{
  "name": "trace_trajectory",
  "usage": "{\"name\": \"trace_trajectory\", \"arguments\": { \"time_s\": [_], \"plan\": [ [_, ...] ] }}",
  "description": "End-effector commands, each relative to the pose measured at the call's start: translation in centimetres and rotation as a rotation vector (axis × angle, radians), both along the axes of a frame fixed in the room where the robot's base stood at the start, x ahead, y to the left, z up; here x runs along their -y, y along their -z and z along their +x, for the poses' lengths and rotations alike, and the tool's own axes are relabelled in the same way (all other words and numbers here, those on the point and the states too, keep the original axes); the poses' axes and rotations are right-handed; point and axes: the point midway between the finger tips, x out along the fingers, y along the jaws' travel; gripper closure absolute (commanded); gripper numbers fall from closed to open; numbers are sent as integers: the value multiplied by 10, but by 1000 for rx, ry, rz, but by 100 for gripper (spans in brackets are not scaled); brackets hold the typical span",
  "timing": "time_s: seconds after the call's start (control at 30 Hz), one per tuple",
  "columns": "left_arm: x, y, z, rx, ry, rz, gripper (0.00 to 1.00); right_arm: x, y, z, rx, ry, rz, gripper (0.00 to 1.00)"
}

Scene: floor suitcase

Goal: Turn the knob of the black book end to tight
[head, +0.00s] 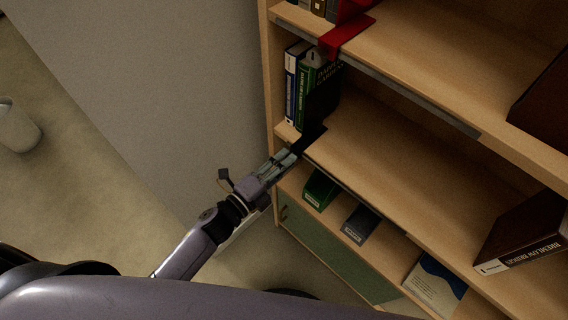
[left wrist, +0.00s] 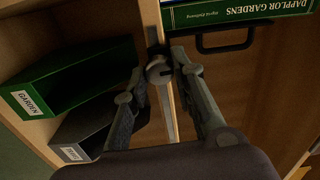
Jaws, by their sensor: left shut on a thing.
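The black book end (head: 321,101) stands on the middle shelf against the right side of a row of books, and its flat base reaches the shelf's front edge. My left gripper (head: 293,155) is at that front edge, just below the base. In the left wrist view a round grey knob (left wrist: 158,70) with a dark slot sits between the two fingers of my left gripper (left wrist: 157,77). The fingers are shut on the knob from both sides. The knob is hidden by the gripper in the head view. My right gripper does not show.
A red book end (head: 346,36) overhangs the edge of the shelf above. Green (head: 320,188) and dark (head: 360,222) boxes stand on the lower shelf, close beneath my left gripper. A large brown book (head: 524,234) is at the right. The middle shelf's centre is bare.

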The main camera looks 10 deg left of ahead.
Motion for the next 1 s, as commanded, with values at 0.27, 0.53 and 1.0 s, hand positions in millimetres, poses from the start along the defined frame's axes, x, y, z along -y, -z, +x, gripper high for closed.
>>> {"name": "trace_trajectory", "arguments": {
  "time_s": [0.27, 0.53, 1.0],
  "plan": [
    [0, 1, 0, 41, 0, 62, 100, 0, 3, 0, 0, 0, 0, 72],
    [0, 1, 0, 47, 0, 73, 100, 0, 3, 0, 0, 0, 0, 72],
    [0, 1, 0, 47, 0, 71, 58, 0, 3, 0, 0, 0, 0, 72]
  ]
}}
